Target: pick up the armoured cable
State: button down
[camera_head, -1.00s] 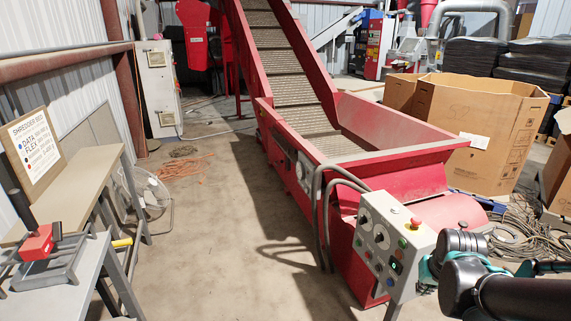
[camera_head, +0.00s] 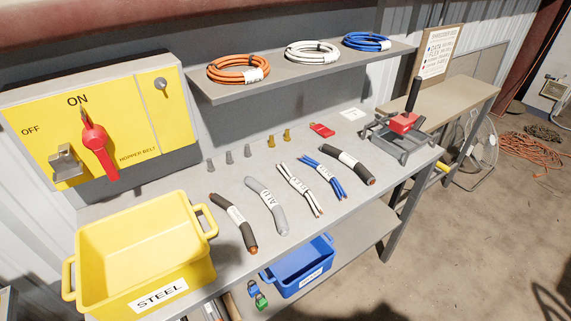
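Short labelled cable pieces lie in a row on the grey workbench (camera_head: 150,205). A thick black piece (camera_head: 247,236) with a white label and a copper-coloured end lies at the left of the row. Another thick black piece (camera_head: 362,173) with a copper-coloured end lies at the right. Between them are a grey piece (camera_head: 280,220), a white bundle (camera_head: 310,202) and a blue bundle (camera_head: 333,184). The labels on the black pieces are too small to read, so I cannot tell which is the armoured cable. My gripper is not in view.
A yellow STEEL bin (camera_head: 196,262) stands at the bench's left end. A shelf (camera_head: 300,82) above carries orange, white and blue coils. A blue bin (camera_head: 302,278) sits below.

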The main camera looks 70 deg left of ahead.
aim_at(366, 176)
jog(key=u, duration=1.95)
